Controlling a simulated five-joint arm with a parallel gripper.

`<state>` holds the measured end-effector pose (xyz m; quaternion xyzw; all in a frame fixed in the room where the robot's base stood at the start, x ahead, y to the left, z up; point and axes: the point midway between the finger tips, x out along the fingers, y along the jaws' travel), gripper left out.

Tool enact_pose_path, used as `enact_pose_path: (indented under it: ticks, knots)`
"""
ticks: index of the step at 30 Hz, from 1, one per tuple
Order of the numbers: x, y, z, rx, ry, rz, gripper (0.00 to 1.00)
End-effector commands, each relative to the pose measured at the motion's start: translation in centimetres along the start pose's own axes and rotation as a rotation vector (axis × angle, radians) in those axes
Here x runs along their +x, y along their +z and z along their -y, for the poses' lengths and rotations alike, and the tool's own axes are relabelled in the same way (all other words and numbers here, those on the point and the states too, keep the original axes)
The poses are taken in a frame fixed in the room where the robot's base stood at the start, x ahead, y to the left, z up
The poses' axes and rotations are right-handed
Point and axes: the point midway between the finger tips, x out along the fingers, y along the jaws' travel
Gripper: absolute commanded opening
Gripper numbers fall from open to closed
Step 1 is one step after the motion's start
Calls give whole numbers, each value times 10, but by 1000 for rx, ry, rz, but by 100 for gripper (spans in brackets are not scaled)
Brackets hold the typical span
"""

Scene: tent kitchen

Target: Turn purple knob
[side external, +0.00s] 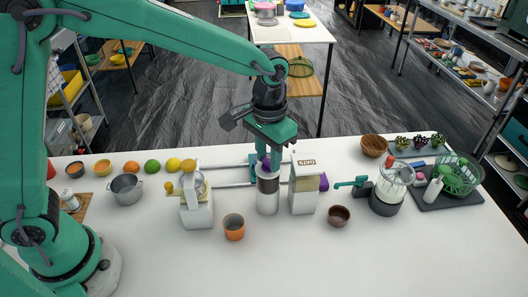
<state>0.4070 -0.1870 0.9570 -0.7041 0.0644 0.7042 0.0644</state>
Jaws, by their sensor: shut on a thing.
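A white box-shaped device (304,199) with a purple patch stands close on the right. A white device with a jug-like top (196,207) and an orange cup (234,227) stand left. A brown bowl (339,216) and a blender (390,188) are further right. The front table is clear.

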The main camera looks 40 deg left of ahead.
Motion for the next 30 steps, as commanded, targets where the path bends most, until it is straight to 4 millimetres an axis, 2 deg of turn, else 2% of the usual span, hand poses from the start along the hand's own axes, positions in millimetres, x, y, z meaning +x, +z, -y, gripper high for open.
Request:
enact_pose_path:
  ticks: [15,21,30]
  knots:
    - [-2,0,0,452,0,0,8]
    - [-2,0,0,553,0,0,8]
    - [-2,0,0,605,0,0,8]
